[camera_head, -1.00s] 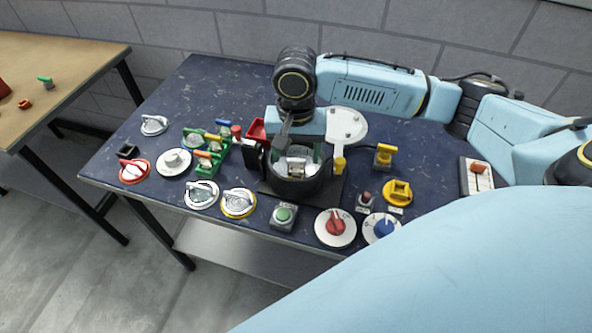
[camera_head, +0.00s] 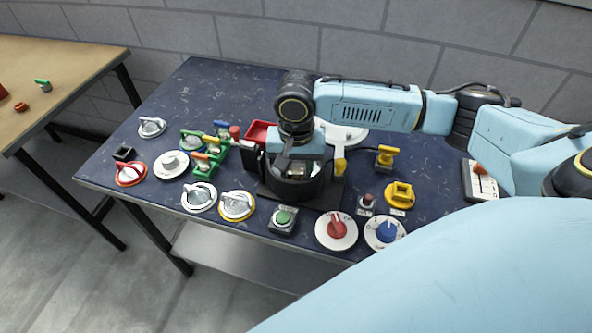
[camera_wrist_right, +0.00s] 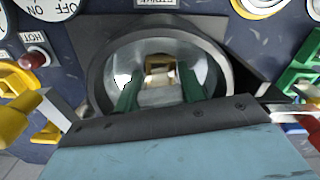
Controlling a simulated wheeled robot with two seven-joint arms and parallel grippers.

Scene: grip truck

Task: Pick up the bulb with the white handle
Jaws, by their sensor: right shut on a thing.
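A round black pot (camera_head: 295,188) stands on a dark base near the middle of the blue table. My right gripper (camera_head: 297,169) reaches down into it from above. In the right wrist view, the two dark green fingers of the gripper (camera_wrist_right: 160,92) are inside the round rim of the pot (camera_wrist_right: 100,85). They are shut on a pale white handle (camera_wrist_right: 160,78) in the pot, with a tan part behind it. The bulb's glass cannot be made out. My left gripper is not in view.
Left of the pot, green holders (camera_head: 204,163) carry several coloured-handled pieces. A red bin (camera_head: 262,133) is behind the pot. A green button box (camera_head: 283,220), a red knob (camera_head: 336,230) and a blue knob (camera_head: 385,231) line the front. The back left of the table is clear.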

